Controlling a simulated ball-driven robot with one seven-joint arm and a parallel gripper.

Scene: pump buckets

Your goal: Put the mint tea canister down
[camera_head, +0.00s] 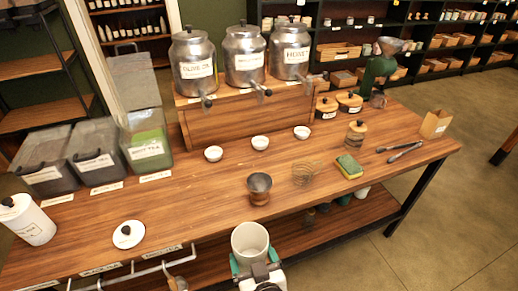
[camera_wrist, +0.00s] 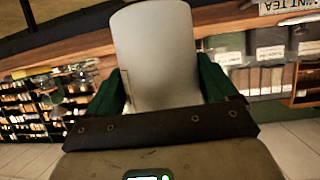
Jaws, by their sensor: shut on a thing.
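My gripper (camera_head: 257,268) is shut on a white, open-topped canister (camera_head: 249,243) in front of the table's near edge. In the head view I see into its open mouth, and no lid is on it. In the wrist view the same canister (camera_wrist: 156,60) stands between the green fingers of my gripper (camera_wrist: 160,95). No label shows on its visible side, so I cannot read which tea it is. A white lid with a black knob (camera_head: 128,234) lies on the table to the left. The wooden table (camera_head: 200,225) has name labels along its front edge.
A lidded white canister (camera_head: 28,219) stands at the table's left end. A rail (camera_head: 150,271) runs below the front edge. The tabletop right of the lid is clear.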

